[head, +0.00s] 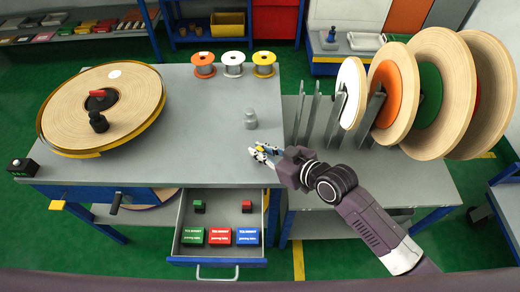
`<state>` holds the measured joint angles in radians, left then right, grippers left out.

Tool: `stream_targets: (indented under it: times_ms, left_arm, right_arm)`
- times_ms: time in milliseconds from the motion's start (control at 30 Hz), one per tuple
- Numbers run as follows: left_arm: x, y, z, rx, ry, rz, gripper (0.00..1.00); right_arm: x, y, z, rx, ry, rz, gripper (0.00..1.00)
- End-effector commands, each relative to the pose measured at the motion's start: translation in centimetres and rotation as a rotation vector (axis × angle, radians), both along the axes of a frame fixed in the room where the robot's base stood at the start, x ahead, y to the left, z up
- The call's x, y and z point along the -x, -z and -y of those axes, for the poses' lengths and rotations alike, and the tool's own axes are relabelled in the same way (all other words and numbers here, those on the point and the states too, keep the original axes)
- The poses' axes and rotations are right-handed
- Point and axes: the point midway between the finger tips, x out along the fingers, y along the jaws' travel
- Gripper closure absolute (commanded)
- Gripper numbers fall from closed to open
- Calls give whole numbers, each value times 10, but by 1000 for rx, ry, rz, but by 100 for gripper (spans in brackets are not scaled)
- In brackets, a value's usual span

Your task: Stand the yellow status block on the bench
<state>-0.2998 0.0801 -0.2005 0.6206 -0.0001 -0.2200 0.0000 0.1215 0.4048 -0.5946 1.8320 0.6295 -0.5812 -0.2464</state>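My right gripper (262,151) reaches in from the lower right and is over the front right part of the grey bench (190,115). A small yellow piece, which looks like the yellow status block (261,157), shows between its fingertips. The fingers appear closed on it, and they hide most of it. I cannot tell whether the block touches the bench top. My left gripper is not in view.
A large tape roll (60,118) lies on the bench's left. Three small spools (233,64) stand at the back, and a grey weight (251,120) behind my gripper. An open drawer (222,249) holds coloured boxes and small blocks. Upright rolls (445,75) stand right. The bench middle is clear.

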Motion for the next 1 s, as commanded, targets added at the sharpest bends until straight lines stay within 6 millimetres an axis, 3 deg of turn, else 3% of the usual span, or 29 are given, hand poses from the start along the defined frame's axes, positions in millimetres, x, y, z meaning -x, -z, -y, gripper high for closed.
stream_targets:
  times_ms: [167,500,1000]
  left_arm:
    - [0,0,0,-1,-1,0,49]
    - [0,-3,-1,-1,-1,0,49]
    - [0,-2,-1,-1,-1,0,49]
  right_arm:
    - [0,1,0,1,0,-1,72]
    - [1,-5,1,1,0,-1,72]
    - [62,-43,61,4,-2,-1,72]
